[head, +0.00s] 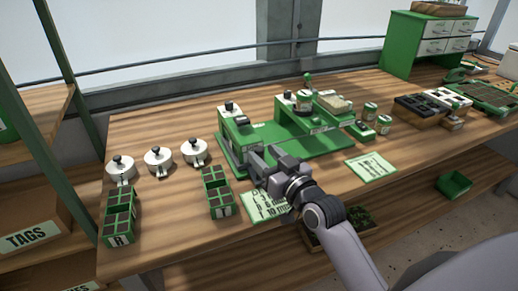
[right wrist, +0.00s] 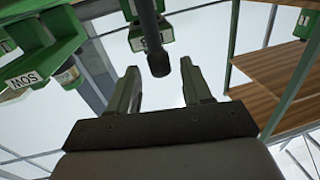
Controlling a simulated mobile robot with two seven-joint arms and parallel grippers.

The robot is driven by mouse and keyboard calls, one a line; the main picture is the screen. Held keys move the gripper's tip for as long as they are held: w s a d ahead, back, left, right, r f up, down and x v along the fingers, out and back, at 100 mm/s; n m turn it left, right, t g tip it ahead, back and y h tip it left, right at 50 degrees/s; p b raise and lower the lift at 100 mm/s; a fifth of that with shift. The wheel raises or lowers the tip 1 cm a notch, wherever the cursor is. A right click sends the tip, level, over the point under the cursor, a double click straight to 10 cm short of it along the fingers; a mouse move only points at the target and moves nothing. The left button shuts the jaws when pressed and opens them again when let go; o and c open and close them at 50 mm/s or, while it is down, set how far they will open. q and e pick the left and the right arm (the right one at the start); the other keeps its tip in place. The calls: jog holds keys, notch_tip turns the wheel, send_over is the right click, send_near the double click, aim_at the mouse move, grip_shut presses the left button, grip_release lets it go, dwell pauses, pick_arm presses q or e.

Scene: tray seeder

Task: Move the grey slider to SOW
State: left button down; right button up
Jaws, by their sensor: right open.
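The green seeder machine (head: 312,143) stands on the bench in the middle of the head view. A white SOW label (right wrist: 22,81) on a green part shows at the left of the right wrist view. My right gripper (head: 262,160) is open in front of the machine's left part. In the right wrist view a dark rod with a rounded end (right wrist: 158,55) shows between and beyond the open fingers (right wrist: 161,84); I cannot tell whether it is the grey slider or whether they touch. The slider is not clearly visible in the head view. My left gripper is out of view.
Three round white lidded pots (head: 158,158) and green cell trays (head: 118,217) stand at left. A printed card (head: 371,166) lies right of my arm; another (head: 262,206) lies under the gripper. Small green tins (head: 370,111) and dark trays (head: 418,108) stand at right.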

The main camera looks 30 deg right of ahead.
aim_at(262, 154)
jog(key=shift+w+a, duration=0.15)
jog(key=shift+w, duration=1.35)
grip_shut()
